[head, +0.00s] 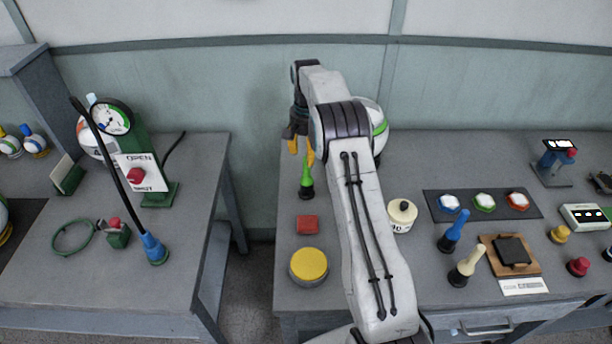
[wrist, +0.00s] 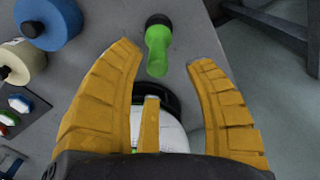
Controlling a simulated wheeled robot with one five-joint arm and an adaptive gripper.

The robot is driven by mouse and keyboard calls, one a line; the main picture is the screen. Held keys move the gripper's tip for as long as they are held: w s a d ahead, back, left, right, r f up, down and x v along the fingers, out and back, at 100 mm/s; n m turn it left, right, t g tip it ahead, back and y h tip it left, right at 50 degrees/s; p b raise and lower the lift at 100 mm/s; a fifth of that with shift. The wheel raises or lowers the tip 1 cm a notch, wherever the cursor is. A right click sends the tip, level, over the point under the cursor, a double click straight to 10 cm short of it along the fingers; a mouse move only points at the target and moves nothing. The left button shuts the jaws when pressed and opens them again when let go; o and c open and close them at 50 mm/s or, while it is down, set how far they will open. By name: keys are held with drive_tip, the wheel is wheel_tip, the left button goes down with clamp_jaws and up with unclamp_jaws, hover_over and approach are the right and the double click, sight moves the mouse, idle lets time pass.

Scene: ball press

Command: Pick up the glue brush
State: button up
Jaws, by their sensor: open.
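A green-handled tool with a black foot (head: 307,178) stands upright near the left edge of the right table; it is the likely glue brush, though no label shows. In the wrist view the green tool (wrist: 157,52) lies between and beyond the fingertips. My gripper (head: 302,152) is open, its yellow fingers just above the green handle in the head view. Its fingers (wrist: 165,56) are spread with nothing held. Contact with the handle cannot be told. A blue-handled tool (head: 455,231) and a cream-handled tool (head: 467,266) with black feet stand farther right.
A white ball with a green band (head: 379,127) is partly behind my arm. A red block (head: 307,224), yellow disc (head: 308,267) and cream pot (head: 402,215) stand nearby. A button panel (head: 520,210) is farther right. A gap separates the left table (head: 200,220).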

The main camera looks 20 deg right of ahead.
sight(306, 175)
drive_tip(key=f, duration=0.3)
drive_tip(key=shift+s+a+f+p, duration=0.15)
drive_tip(key=shift+s+f+p, duration=0.1)
drive_tip(key=shift+s+p, duration=0.05)
drive_tip(key=shift+f, duration=0.8)
drive_tip(key=shift+o, duration=0.3)
clamp_jaws()
